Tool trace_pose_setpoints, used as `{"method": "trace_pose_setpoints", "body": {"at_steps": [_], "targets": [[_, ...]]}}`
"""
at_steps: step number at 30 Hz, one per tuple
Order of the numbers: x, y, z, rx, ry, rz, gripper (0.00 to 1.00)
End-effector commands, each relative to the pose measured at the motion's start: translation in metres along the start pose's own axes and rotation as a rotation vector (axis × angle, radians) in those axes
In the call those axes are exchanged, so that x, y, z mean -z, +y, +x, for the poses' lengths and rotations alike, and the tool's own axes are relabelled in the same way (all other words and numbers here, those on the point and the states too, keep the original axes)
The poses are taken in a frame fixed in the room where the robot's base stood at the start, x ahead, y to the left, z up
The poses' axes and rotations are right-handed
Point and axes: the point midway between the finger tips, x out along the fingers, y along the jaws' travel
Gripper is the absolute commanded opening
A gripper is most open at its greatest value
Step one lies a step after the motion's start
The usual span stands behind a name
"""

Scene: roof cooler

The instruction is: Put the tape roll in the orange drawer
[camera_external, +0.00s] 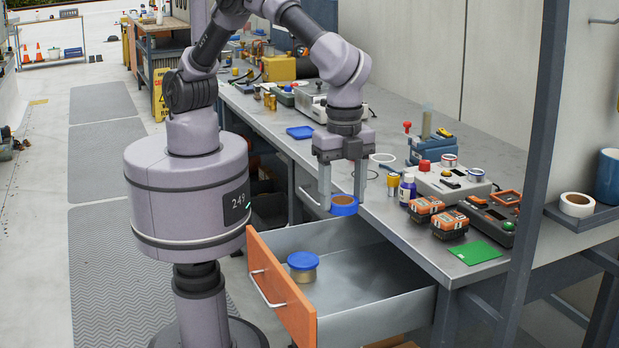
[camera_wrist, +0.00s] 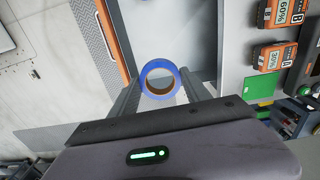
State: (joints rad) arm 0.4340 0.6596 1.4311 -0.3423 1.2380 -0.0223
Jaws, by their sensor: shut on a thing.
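The tape roll, a blue ring with a brown core (camera_external: 344,210), is held between the two fingers of my gripper (camera_external: 343,203). In the wrist view the tape roll (camera_wrist: 146,84) sits between the fingertips with its hole facing the camera. My gripper is shut on it and holds it over the back part of the open drawer, near the bench edge. The orange drawer (camera_external: 282,292) is pulled out, with an orange front and grey inside. Its orange front also shows in the wrist view (camera_wrist: 112,38). The fingertips partly overlap the roll.
A jar with a blue lid (camera_external: 303,265) stands in the drawer near its front. The bench top (camera_external: 380,205) beside my gripper holds small bottles, orange battery packs (camera_external: 449,224), and a green card (camera_external: 474,252). A white roll (camera_external: 577,204) lies on a side shelf. Much of the drawer floor is clear.

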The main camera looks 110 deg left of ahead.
Motion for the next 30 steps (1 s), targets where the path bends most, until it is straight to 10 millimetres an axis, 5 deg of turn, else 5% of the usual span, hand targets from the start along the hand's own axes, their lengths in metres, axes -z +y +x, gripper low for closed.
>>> {"method": "trace_pose_setpoints", "body": {"at_steps": [3,7,18,30], "targets": [[0.010,0.019,0.002,0.000,0.001,0.039,0.16],[0.008,0.017,0.029,0.000,-0.003,0.033,0.16],[0.008,0.016,0.132,0.000,-0.003,0.032,0.16],[0.008,0.015,0.216,0.001,-0.001,0.032,0.16]]}}
